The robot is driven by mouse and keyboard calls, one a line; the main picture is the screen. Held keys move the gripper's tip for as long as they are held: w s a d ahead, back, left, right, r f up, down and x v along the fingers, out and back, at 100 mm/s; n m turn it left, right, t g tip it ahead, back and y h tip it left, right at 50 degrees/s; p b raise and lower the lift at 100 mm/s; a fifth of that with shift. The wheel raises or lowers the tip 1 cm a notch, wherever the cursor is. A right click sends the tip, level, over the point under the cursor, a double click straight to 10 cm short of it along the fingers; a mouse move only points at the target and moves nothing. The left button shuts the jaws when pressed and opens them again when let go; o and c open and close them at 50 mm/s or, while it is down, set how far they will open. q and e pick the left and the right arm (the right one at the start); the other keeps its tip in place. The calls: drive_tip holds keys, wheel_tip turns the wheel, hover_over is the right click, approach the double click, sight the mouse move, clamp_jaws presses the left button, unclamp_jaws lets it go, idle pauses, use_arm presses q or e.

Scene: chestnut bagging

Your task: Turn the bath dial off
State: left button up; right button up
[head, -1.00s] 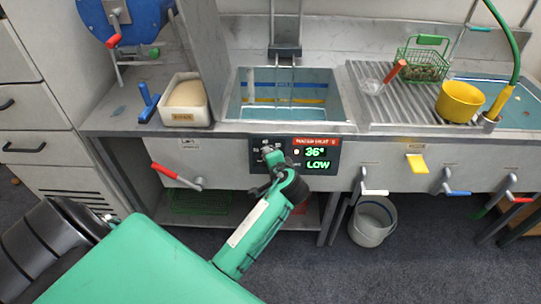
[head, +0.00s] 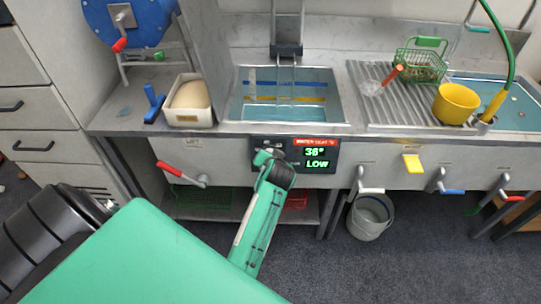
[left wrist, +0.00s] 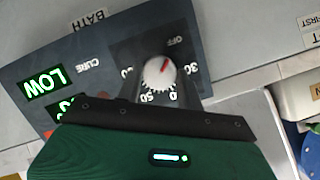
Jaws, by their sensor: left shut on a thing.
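The bath dial is a round white knob (left wrist: 158,72) with a red pointer mark, set on a dark control panel (left wrist: 60,50). The word OFF and several numbers ring it, and the red mark points to the upper side, near OFF in the left wrist view. In the head view my left gripper (head: 268,157) is at the dial, shut on it, and hides it there. The fingertips are hard to make out. The panel's green display (head: 316,158) reads LOW beneath a temperature. My right gripper is not in view.
Above the panel is a water bath (head: 285,122) with a wire holder. A bucket (head: 370,220) stands below. A yellow pot (head: 455,103) sits on the drainer.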

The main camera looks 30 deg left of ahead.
use_arm(q)
drive_tip(key=shift+f, duration=0.15)
idle(0.3)
drive_tip(key=o, duration=1)
